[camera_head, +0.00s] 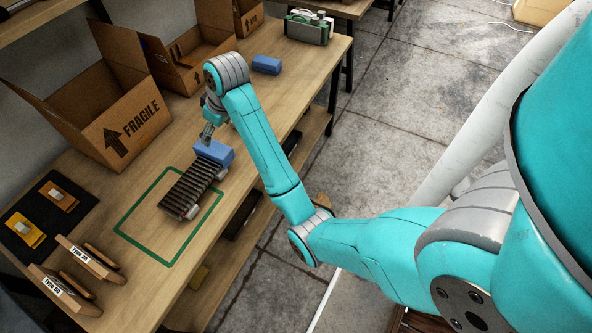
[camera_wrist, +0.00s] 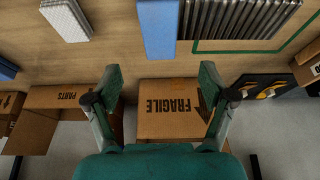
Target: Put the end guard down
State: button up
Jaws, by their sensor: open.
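A blue block (camera_head: 215,152), which I take to be the end guard, rests at the far end of a dark ribbed part (camera_head: 187,190). The ribbed part lies partly inside a green outline (camera_head: 131,212) on the bench. My gripper (camera_head: 207,132) is just above and behind the blue block; in the wrist view my gripper (camera_wrist: 160,75) has its fingers wide apart with nothing between them. Whether a finger touches the block is unclear.
A FRAGILE carton (camera_head: 125,105) stands close behind the gripper, with more open cartons (camera_head: 190,55) farther along. A second blue block (camera_head: 266,64) and a green-white device (camera_head: 308,27) sit on the bench (camera_head: 250,95). Labelled wooden holders (camera_head: 72,278) and a black mat (camera_head: 75,188) are nearer.

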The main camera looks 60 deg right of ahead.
jog(key=t, duration=0.2)
send_over(231, 206)
jog(key=w+d, duration=0.3)
jog(key=d, duration=0.1)
jog(key=shift+m+h, duration=0.3)
jog(key=f, duration=1.2)
jog(key=shift+a+f, duration=0.15)
jog(key=shift+a, duration=0.05)
jog(key=shift+t, duration=0.8)
jog(key=s+a+f, duration=0.2)
jog(key=s, duration=0.1)
jog(key=s+a+f, duration=0.1)
jog(key=s+f, duration=0.1)
jog(key=shift+s+a, duration=0.2)
jog(key=shift+a, duration=0.2)
jog(key=s+a+r+t, duration=0.15)
jog(key=s+a, duration=0.25)
jog(key=s, duration=0.5)
jog(key=s+a+t, duration=0.2)
jog(key=s+a, duration=0.1)
jog(key=s, duration=0.7)
jog(key=s+a+r+t, duration=0.2)
jog(key=s+r+t, duration=0.1)
jog(key=s+r, duration=0.9)
jog(key=shift+s+a+r, duration=0.2)
jog(key=shift+s+a, duration=0.15)
jog(key=shift+a, duration=0.05)
